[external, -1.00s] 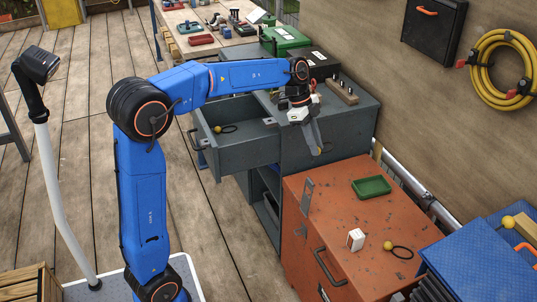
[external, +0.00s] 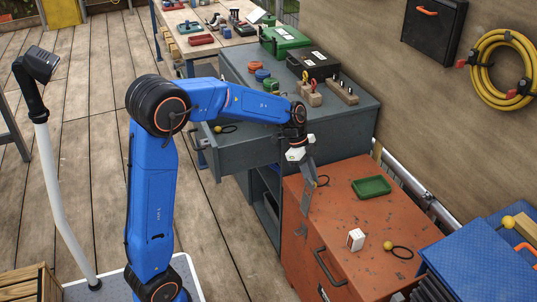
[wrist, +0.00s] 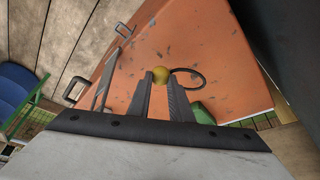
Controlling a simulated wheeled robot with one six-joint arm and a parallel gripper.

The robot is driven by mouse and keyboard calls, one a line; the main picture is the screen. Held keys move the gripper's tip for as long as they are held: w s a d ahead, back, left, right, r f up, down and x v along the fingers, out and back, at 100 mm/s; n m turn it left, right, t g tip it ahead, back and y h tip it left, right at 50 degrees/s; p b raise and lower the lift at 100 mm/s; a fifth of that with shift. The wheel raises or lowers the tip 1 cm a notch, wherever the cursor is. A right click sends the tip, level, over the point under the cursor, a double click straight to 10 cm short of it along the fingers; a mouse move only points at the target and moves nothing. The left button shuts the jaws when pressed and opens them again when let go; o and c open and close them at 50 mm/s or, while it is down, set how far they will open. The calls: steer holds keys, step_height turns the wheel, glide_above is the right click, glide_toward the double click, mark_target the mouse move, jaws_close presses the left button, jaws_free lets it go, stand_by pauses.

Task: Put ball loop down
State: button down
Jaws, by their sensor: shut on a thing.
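My gripper (external: 310,178) points down over the far left part of the orange cabinet top (external: 335,215). In the wrist view its two fingers (wrist: 161,88) are shut on a ball loop, with the yellow ball (wrist: 161,74) at the fingertips and the dark loop (wrist: 200,80) sticking out to the right. In the external view the loop (external: 323,181) shows beside the fingertips, and the ball is hidden. I cannot tell whether the loop touches the cabinet top. Another ball loop (external: 388,245) lies on the cabinet's near right part.
A green tray (external: 371,187) and a white box (external: 355,240) stand on the orange cabinet, with bare surface between them and my gripper. A grey workbench (external: 350,115) with an open drawer is behind. Another ball loop (external: 222,129) lies in that drawer. Blue cases (external: 480,255) stand at right.

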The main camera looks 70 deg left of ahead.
steer(key=shift+f, duration=1.4)
steer(key=shift+f, duration=0.15)
steer(key=c, duration=1.6)
jaws_free()
steer(key=v, duration=1.2)
steer(key=s+d+r+n+y, duration=0.1)
steer(key=s+d+r+n, duration=0.1)
steer(key=s+d, duration=0.5)
steer(key=s+d+r+n+y, duration=0.1)
steer(key=s+d+r+n, duration=0.15)
steer(key=s+d, duration=0.45)
steer(key=shift+s+d+f+n+t+y, duration=0.35)
steer(key=shift+s+f+n, duration=0.75)
steer(key=shift+s, duration=2.45)
steer(key=shift+s+d+f+n+t+y, duration=0.25)
steer(key=shift+s+d+f+n, duration=0.6)
steer(key=shift+s, duration=2.7)
steer(key=shift+s+d+f+n+t+y, duration=0.3)
steer(key=shift+s+f+n, duration=1)
steer(key=shift+s, duration=2.25)
